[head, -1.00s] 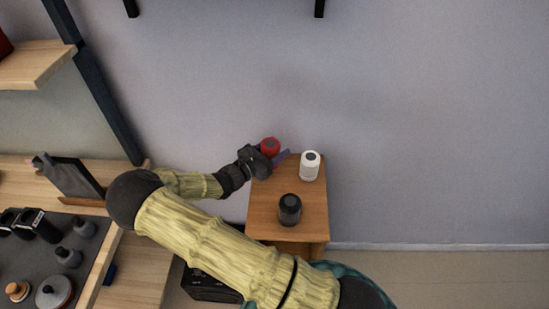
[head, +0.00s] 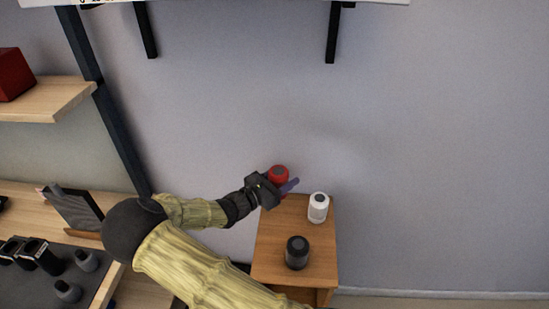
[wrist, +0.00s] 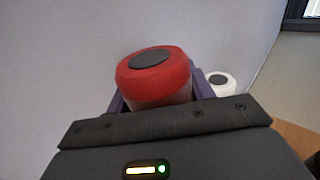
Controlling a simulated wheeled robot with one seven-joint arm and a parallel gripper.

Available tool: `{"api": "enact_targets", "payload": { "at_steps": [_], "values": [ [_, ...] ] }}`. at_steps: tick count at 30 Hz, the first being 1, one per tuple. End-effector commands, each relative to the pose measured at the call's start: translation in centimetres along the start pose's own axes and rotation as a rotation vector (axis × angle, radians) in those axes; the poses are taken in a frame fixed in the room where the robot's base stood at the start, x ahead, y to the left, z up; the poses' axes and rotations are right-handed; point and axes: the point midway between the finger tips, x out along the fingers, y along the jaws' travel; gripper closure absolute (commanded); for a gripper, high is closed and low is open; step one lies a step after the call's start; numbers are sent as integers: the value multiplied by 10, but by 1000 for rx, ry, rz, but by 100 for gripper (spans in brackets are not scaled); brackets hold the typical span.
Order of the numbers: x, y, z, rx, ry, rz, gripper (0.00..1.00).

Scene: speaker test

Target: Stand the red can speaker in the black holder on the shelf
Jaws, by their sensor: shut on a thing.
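The red can speaker (head: 279,173) is upright in my gripper (head: 281,186), near the back left of the small wooden table. It appears raised above the tabletop. In the wrist view the red speaker (wrist: 152,84) stands between the purple fingers, its dark round top facing the camera. My gripper is shut on it. A shelf edge (head: 220,3) on black brackets runs along the top of the head view. Its upper surface is out of view, and I cannot make out the black holder there.
A white can speaker (head: 318,208) and a black can (head: 297,253) stand on the small table (head: 270,262), close to my gripper. At left are a wooden shelf (head: 55,101) with a red box (head: 14,74) and a counter with several dark items. The wall to the right is clear.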

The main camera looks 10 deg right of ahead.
Motion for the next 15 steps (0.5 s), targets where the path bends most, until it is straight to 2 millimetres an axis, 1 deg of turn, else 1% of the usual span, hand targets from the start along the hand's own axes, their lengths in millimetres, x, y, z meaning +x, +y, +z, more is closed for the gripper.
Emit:
{"api": "enact_targets", "payload": {
  "at_steps": [4,6,8,12,15],
  "values": [
    [0,0,16,3,-1,-1,78],
    [-1,0,28,3,-1,1,78],
    [-2,1,34,2,-1,3,78],
    [-3,1,54,2,-1,5,78],
    [-2,1,64,2,-1,4,78]
  ]
}}
